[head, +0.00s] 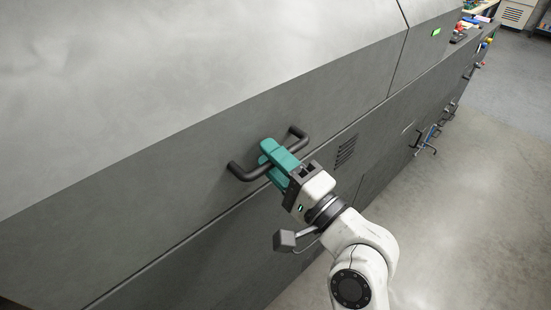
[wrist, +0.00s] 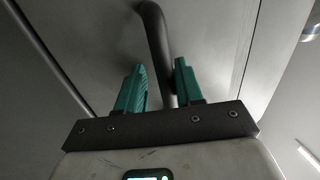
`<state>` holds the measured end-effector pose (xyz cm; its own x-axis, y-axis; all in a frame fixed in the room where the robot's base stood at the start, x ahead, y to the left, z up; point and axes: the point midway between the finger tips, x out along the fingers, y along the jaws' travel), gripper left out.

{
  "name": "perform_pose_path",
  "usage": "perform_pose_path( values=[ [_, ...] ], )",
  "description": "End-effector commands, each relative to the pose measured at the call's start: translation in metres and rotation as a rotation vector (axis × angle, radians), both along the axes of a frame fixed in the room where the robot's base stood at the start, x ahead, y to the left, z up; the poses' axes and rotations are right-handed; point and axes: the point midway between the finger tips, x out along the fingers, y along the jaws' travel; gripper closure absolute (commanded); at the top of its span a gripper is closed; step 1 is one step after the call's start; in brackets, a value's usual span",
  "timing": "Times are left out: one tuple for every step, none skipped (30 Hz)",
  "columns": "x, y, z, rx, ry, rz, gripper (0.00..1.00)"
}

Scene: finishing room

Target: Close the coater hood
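The coater hood (head: 150,120) is a large grey metal cover across the head view. Its lower edge lies along a narrow dark seam above the grey cabinet body (head: 250,245). It looks lowered, but I cannot tell whether it is fully seated. A black bar handle (head: 243,171) is fixed to its front face; the bar also shows in the wrist view (wrist: 154,35). My gripper (head: 272,157) is at the middle of the handle, its teal fingers on either side of the bar and close around it. The fingers also show in the wrist view (wrist: 158,82).
A vent grille (head: 346,150) is in the cabinet front. A small green display (head: 436,32) is farther along the machine. Blue and dark handles (head: 427,138) stick out along the front at the right. The concrete floor (head: 470,220) is clear at the lower right.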

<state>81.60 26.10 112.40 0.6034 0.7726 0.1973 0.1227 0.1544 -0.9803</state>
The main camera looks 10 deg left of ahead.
Motion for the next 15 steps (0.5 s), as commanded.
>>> perform_pose_path(
  values=[
    [0.000,0.001,-0.001,-0.001,0.003,0.002,0.62],
    [0.000,0.001,-0.001,-0.001,0.002,0.002,0.61],
    [-0.001,0.001,-0.001,-0.001,0.002,0.002,0.61],
    [-0.001,0.001,-0.001,0.000,0.001,0.002,0.61],
    [-0.001,0.001,-0.001,0.000,0.001,0.002,0.61],
    [-0.001,0.000,0.000,0.000,0.001,0.001,0.61],
    [-0.001,0.000,0.000,0.000,0.001,0.001,0.61],
    [-0.001,0.000,0.000,0.000,0.001,0.001,0.61],
    [-0.001,-0.001,-0.001,0.001,0.000,0.001,0.61],
    [-0.002,-0.002,-0.001,0.001,0.000,0.000,0.61],
    [-0.003,-0.004,-0.002,0.001,0.000,0.000,0.61],
    [-0.006,-0.007,-0.003,0.002,0.000,0.000,0.61],
    [-0.008,-0.009,-0.004,0.003,-0.001,-0.001,0.61],
    [-0.010,-0.013,-0.005,0.003,0.000,-0.001,0.61],
    [-0.014,-0.018,-0.007,0.002,0.000,-0.001,0.61]
  ],
)
